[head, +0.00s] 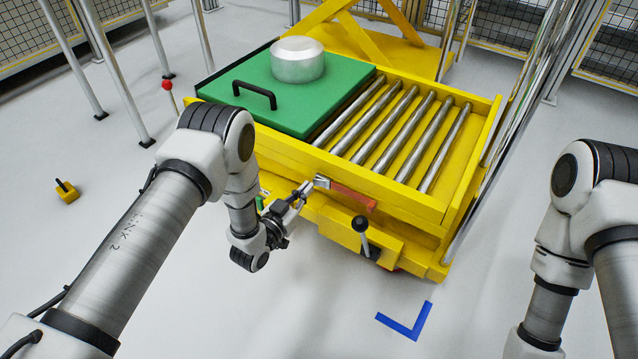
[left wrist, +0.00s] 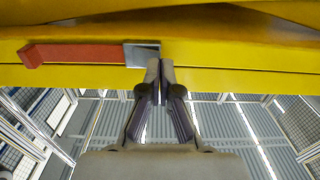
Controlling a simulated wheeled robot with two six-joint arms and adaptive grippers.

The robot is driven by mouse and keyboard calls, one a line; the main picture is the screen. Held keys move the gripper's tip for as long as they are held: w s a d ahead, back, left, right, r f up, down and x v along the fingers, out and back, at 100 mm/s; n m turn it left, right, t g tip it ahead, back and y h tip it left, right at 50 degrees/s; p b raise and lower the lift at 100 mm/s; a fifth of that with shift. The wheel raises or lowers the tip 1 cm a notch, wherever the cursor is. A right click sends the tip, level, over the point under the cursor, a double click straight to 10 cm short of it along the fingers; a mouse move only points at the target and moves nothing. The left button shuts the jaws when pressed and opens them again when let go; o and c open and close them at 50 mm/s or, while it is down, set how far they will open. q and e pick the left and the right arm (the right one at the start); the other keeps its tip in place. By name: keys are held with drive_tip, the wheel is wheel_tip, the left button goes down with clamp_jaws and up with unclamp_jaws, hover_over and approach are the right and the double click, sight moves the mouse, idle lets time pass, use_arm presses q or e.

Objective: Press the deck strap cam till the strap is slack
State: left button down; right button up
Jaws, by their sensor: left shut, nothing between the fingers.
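The deck strap cam (head: 322,181) is a small silver metal piece on the front yellow face of the cart, at the left end of the red strap (head: 352,197). In the left wrist view the cam (left wrist: 142,54) shows at the right end of the red strap (left wrist: 78,53). My left gripper (head: 303,188) is shut and empty, its tips at the cam's left side in the head view. In the left wrist view the closed fingertips (left wrist: 160,72) lie just below the cam's right edge; I cannot tell whether they touch it. My right gripper is out of view.
The yellow cart carries metal rollers (head: 405,130) and a green plate (head: 290,95) with a black handle and a silver cylinder (head: 297,60). A black-knobbed lever (head: 362,235) stands right of my left gripper. A blue corner mark (head: 405,322) lies on clear floor.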

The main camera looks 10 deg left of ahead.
use_arm(q)
drive_tip(key=shift+x, duration=0.95)
idle(0.3)
idle(0.4)
drive_tip(key=p+v, duration=0.2)
drive_tip(key=v, duration=0.3)
idle(0.4)
drive_tip(key=v, duration=0.7)
drive_tip(key=shift+s, duration=0.25)
